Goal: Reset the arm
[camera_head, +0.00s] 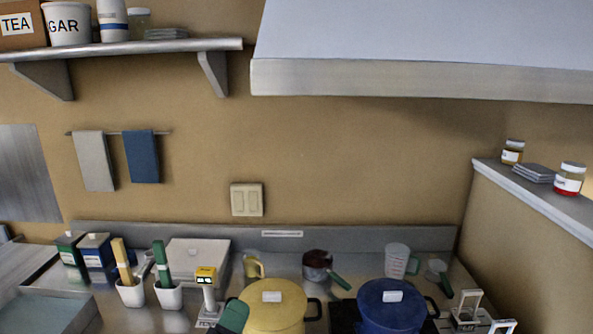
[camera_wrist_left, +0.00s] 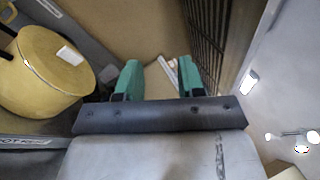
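My left gripper (camera_wrist_left: 158,78) shows in the left wrist view with its two green fingers spread apart. No object is gripped between them. In the head view a dark green shape, which looks like part of my left gripper (camera_head: 233,318), shows at the bottom edge, overlapping the left side of the yellow pot (camera_head: 273,306). The yellow lidded pot also shows at the left of the wrist view (camera_wrist_left: 45,75), beside the gripper and apart from the fingers. I cannot make out my right gripper in either view.
A blue lidded pot (camera_head: 391,305) stands right of the yellow one. White tool holders (camera_head: 168,295) stand at left. A hood (camera_head: 420,78) hangs above; a shelf (camera_head: 130,50) is upper left.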

